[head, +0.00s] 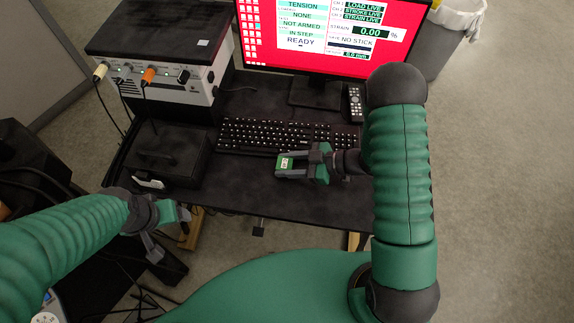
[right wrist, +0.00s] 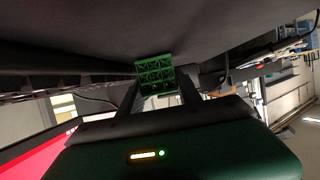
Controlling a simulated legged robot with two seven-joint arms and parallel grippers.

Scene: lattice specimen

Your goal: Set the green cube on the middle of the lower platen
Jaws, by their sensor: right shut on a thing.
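The green cube (head: 284,162) is a small lattice block with a pale label on it. It is between the fingers of my right gripper (head: 290,167), which is shut on it in front of the keyboard, over the desk's front part. In the right wrist view the cube (right wrist: 155,74) shows its open lattice between the two dark fingertips (right wrist: 156,88). My left gripper (head: 172,232) is empty off the desk's front left edge, its fingers apart. I cannot make out the lower platen in either view.
The dark desk (head: 235,190) carries a keyboard (head: 270,134), a monitor (head: 330,35), a remote (head: 355,103), a black box (head: 160,155) and a controller unit with cables (head: 165,65). A bin (head: 445,40) stands behind right. Grey floor (head: 500,190) is clear at right.

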